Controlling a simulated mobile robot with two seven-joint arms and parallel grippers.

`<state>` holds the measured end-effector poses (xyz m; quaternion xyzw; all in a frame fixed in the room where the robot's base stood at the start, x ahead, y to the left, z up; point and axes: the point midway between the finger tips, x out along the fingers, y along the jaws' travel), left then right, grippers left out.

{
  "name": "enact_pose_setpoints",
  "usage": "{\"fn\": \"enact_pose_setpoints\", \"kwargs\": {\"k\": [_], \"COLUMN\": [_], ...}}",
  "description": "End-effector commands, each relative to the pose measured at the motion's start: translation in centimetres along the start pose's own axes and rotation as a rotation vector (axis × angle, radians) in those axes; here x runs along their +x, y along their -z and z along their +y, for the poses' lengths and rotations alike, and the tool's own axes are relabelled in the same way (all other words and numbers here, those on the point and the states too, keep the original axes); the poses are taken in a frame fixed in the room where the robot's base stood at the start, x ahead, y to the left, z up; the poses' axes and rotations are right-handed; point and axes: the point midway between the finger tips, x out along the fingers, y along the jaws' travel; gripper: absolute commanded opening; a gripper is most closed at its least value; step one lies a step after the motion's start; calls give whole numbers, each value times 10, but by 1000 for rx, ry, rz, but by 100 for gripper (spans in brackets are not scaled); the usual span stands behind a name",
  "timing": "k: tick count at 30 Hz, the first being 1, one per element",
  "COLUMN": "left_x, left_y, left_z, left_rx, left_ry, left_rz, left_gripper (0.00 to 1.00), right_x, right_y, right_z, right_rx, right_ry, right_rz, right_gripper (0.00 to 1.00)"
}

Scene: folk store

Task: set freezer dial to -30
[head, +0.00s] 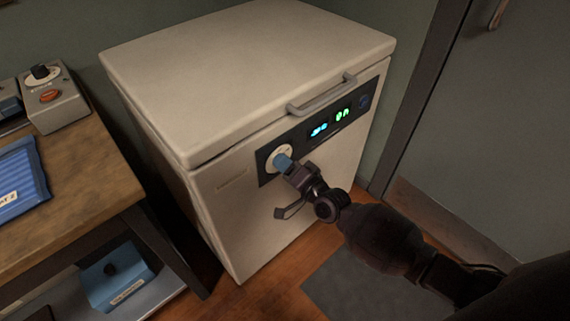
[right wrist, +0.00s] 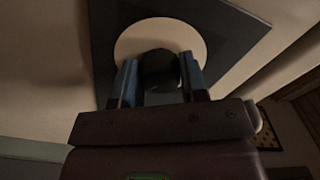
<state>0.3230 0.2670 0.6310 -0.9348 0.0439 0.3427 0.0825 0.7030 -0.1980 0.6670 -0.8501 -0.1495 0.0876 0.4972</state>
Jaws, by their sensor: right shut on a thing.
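The white chest freezer (head: 250,80) stands against the wall with its lid closed. Its dark control panel (head: 325,122) carries a round pale dial plate and lit displays. A blue display (head: 320,131) and a green display (head: 343,115) glow, but their digits are too small to read. My right gripper (head: 284,163) is at the dial plate (head: 272,158), its fingers around the knob. In the right wrist view the black dial knob (right wrist: 159,70) sits between the two blue-grey fingers, in front of the pale plate (right wrist: 205,45). The dial's markings are not legible. My left gripper is not in view.
A grey handle (head: 322,95) juts from the lid's front edge above the panel. A grey door (head: 490,130) is at right. A dark mat (head: 350,285) lies on the floor.

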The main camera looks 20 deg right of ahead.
Motion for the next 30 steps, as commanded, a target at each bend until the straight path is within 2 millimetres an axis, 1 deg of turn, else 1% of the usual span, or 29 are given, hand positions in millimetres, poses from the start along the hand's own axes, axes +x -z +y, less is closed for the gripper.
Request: {"fn": "enact_pose_setpoints", "kwargs": {"k": [11,12,16,25,28,30], "left_x": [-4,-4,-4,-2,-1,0], "left_y": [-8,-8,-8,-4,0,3], "left_z": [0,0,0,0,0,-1], "left_rx": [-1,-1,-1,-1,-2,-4], "left_ry": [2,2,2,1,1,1], "left_rz": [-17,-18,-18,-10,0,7], "left_gripper": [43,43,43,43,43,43], "right_x": [0,0,0,-1,-7,-14], "right_y": [0,0,0,0,0,1], "right_z": [0,0,0,0,0,-1], "right_rx": [5,5,5,4,3,3], "right_ry": [0,0,0,0,0,0], "right_rz": [0,0,0,0,0,0], "right_gripper": [16,44,64,65,65,65]}}
